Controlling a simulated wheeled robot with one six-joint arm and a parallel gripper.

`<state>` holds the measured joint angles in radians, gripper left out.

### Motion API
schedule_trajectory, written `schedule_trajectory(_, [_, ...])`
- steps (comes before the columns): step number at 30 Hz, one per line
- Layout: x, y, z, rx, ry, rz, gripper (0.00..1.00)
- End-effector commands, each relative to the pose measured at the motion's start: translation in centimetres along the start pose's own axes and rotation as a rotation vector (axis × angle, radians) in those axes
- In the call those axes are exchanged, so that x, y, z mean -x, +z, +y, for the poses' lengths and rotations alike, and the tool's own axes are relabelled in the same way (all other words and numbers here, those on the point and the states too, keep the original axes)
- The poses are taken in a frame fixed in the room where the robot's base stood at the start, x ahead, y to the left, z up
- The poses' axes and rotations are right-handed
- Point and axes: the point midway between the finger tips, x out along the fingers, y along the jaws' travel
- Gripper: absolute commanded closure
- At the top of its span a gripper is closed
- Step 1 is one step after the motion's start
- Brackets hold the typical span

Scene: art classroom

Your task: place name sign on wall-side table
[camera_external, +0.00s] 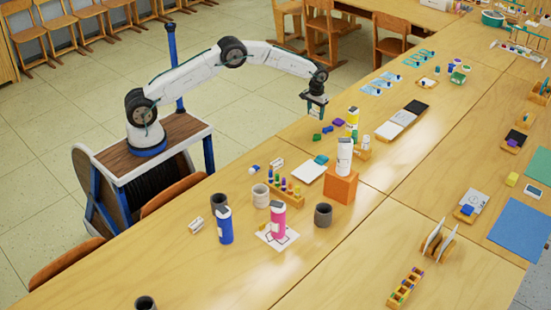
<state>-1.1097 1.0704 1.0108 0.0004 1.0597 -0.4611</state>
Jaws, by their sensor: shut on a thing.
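My gripper (315,112) hangs pointing down over the left edge of the long wooden table (110,284), above and left of the yellow bottle. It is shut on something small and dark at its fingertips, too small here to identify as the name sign. Small white pieces that could be signs lie on the table: one (277,164) behind the rack of coloured pegs, another (195,225) left of the blue bottle. I cannot read any lettering on them. Which table is the wall-side one is not clear from this view.
A white bottle stands on an orange block (341,188). Blue (225,228) and pink (278,222) bottles and grey cups (323,215) crowd the near table. Bare wood shows at the lower middle. Chairs (389,40) stand behind.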

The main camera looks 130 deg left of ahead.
Motion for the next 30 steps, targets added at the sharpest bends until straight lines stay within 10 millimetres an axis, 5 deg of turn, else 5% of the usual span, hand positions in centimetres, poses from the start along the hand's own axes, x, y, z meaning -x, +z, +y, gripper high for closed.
schedule_trajectory(5, [-0.1, -0.6, 0.6, -0.001, 0.000, 0.000, 0.66])
schedule_trajectory(12, [-3.5, -0.5, 0.5, 0.000, -0.001, -0.001, 0.66])
schedule_trajectory(23, [-3.9, -0.5, 0.5, 0.000, 0.000, 0.000, 0.66])
schedule_trajectory(24, [-3.8, -0.5, 0.5, 0.000, 0.000, 0.000, 0.33])
schedule_trajectory(25, [-3.8, -0.5, 0.5, 0.000, 0.000, 0.000, 0.25])
schedule_trajectory(30, [-3.8, -0.5, 0.5, 0.000, 0.000, 0.000, 0.23])
